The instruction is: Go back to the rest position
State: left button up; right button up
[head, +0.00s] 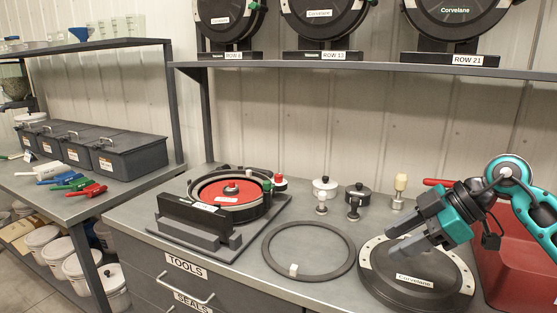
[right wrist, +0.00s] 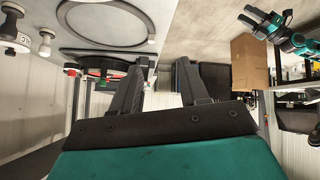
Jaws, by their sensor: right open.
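My right gripper (head: 397,238) hangs above the black Corvelane disc cover (head: 413,280) at the right of the bench. Its two grey fingers are apart with nothing between them. In the right wrist view the open fingers of my right gripper (right wrist: 158,85) show up close, also empty. A teal and black arm end, which looks like my left gripper (right wrist: 262,22), is small at the top right of that view; its jaws are too small to judge. My left arm does not show in the head view.
A seed meter with a red disc (head: 232,189) sits on the bench beside a grey ring (head: 309,250). Several knobs and small tools stand behind. A red bin (head: 515,275) is close to my right arm. A shelf (head: 370,68) with meters runs above.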

jog(key=s+a+r+m+t+y, duration=0.1)
jog(key=s+a+r+t+y, duration=0.1)
jog(key=a+r+t+y, duration=0.65)
jog(key=s+d+f+m+t+h, duration=0.25)
jog(key=d+f+m+h, duration=0.25)
jog(key=f+m+h, duration=0.35)
jog(key=s+d+f+m+t+h, duration=0.1)
jog(key=d+f+m+t+h, duration=0.3)
jog(key=f+m+h, duration=0.5)
jog(key=s+a+f+n+g+y, duration=0.1)
jog(key=s+f+n+g, duration=0.1)
jog(key=s+f+g, duration=0.7)
jog(key=s+a+f+n+g, duration=0.15)
jog(key=s+f+g, duration=0.35)
jog(key=s, duration=0.8)
jog(key=w+a+f+n+t+y, duration=0.1)
jog(key=w+a+f+t, duration=0.1)
jog(key=w+f+t, duration=0.4)
notch_tip(320, 180, down, 3)
jog(key=shift+w+r+t+y, duration=0.15)
jog(key=shift+w+t+y, duration=0.15)
jog(key=shift+w+t, duration=0.15)
